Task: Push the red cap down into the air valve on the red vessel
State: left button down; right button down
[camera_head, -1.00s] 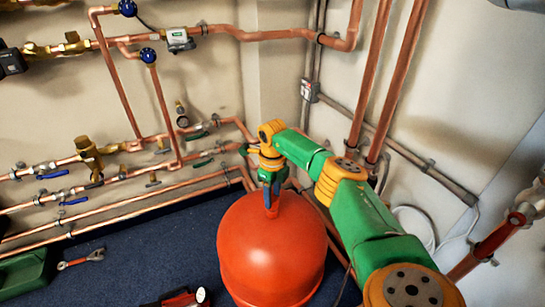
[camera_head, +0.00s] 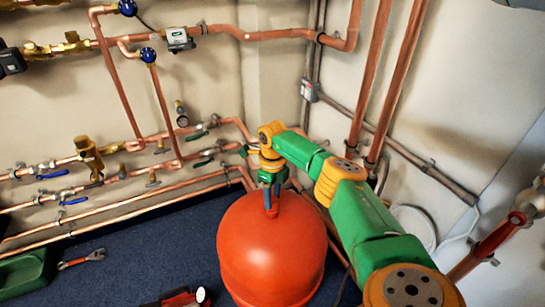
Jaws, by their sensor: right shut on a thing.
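The red vessel (camera_head: 270,255) stands on the dark blue floor at the lower middle of the head view. My right gripper (camera_head: 271,206) points down at the top of the vessel, its blue fingers close together. It is shut on a small red piece at the vessel's top, which I take to be the red cap (camera_head: 272,213). The air valve is hidden by the cap and fingers, so I cannot tell how deep the cap sits. My left gripper is not in view.
Copper pipes (camera_head: 120,210) with valves run along the wall behind and left of the vessel. Upright copper pipes (camera_head: 395,80) stand at the right. A red-handled wrench (camera_head: 82,259), a green case (camera_head: 25,270) and a red tool (camera_head: 185,298) lie on the floor.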

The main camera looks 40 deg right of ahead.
jog(key=shift+f, duration=0.45)
jog(key=shift+c, duration=1.5)
grip_release()
notch_tip(320, 180, up, 7)
jog(key=shift+r+p, duration=0.1)
jog(key=shift+p, duration=0.25)
